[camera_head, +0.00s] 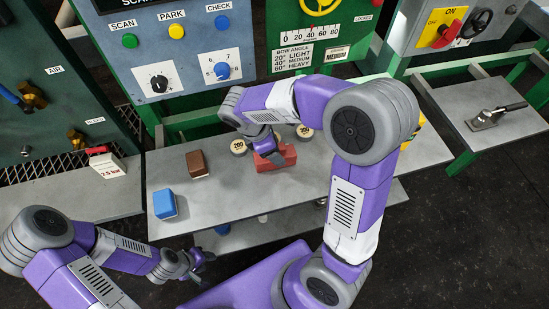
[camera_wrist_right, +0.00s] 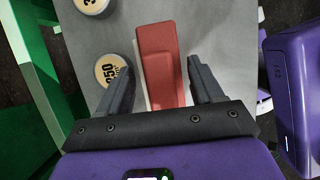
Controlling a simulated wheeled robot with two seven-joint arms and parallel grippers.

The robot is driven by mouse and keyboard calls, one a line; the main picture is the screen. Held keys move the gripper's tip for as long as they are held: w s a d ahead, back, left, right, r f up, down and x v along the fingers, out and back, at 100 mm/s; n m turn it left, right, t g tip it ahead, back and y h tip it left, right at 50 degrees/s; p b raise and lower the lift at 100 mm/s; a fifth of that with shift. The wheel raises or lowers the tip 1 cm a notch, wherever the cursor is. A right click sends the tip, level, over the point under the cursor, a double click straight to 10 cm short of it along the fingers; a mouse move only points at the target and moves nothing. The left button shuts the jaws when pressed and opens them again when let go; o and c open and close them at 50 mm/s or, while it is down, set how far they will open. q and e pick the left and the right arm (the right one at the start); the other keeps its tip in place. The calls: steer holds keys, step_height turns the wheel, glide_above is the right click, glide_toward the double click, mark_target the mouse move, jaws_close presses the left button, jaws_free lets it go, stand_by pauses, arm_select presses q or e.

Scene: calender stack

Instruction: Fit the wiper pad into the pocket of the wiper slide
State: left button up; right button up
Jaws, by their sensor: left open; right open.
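A red block (camera_head: 283,157) lies on the grey bench, partly hidden by my right gripper (camera_head: 267,148). In the right wrist view the long red block (camera_wrist_right: 158,58) reaches between the open fingers of my right gripper (camera_wrist_right: 160,70), with gaps visible beside it. A brown block with a pale base (camera_head: 197,164) and a blue block (camera_head: 164,204) stand to its left on the bench. I cannot tell which piece is the wiper pad, and no pocket of the wiper slide shows clearly. My left gripper (camera_head: 199,263) is open and empty, in front of the bench's near edge.
Two round numbered discs (camera_head: 238,147) (camera_head: 304,132) stand near the red block; discs also show in the right wrist view (camera_wrist_right: 111,70). The grey bench (camera_head: 233,186) has free room between the blocks. Control panels (camera_head: 180,45) rise behind. A white-and-red unit (camera_head: 107,163) stands at left.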

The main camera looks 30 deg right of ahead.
steer(key=shift+x, duration=1)
steer(key=shift+r, duration=0.1)
steer(key=c, duration=1)
steer(key=shift+r, duration=0.1)
steer(key=shift+c, duration=0.2)
